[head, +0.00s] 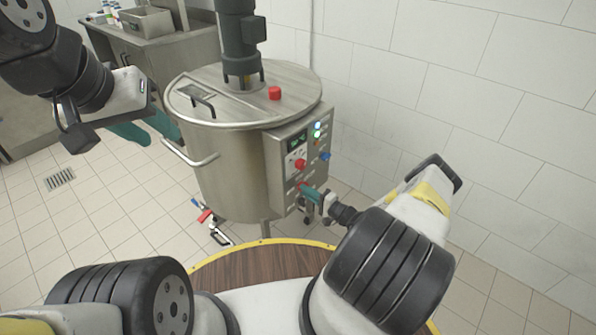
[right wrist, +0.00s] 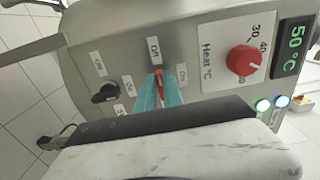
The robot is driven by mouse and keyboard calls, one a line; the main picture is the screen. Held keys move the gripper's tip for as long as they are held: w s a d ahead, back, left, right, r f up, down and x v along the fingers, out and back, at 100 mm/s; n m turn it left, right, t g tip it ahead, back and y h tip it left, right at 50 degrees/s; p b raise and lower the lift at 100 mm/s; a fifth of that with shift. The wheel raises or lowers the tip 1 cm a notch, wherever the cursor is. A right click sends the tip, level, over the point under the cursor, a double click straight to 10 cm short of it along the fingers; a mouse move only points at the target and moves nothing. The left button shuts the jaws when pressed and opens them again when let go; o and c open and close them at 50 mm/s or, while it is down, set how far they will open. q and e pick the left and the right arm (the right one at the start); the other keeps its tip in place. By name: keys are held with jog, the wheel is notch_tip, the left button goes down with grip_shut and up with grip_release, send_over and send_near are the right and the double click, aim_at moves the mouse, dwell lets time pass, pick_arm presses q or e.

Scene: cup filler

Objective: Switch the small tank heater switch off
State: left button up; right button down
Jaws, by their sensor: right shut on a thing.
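The small tank (head: 228,165) is a steel vessel with a grey control panel (head: 277,160) on its right side. In the right wrist view, a small red switch (right wrist: 159,76) sits between an "Off" label (right wrist: 154,50) and an "On" label (right wrist: 182,73). My right gripper (right wrist: 166,91) is shut on this red switch, and its teal fingers hide most of it. I cannot tell clearly which label the switch points to. In the head view, my right gripper (head: 305,189) is at the panel's lower part. My left gripper (head: 150,138) is open and empty, left of the tank.
The panel has a red heat dial (right wrist: 245,60), a black knob (right wrist: 105,93), a green display reading 50 °C (right wrist: 296,47), and lit green (right wrist: 263,105) and blue (right wrist: 282,101) lamps. A white tiled wall (head: 450,80) stands close on the right.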

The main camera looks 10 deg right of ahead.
jog(key=c, duration=1.5)
grip_release()
jog(key=v, duration=0.7)
jog(key=shift+s+d, duration=0.25)
jog(key=shift+s, duration=0.1)
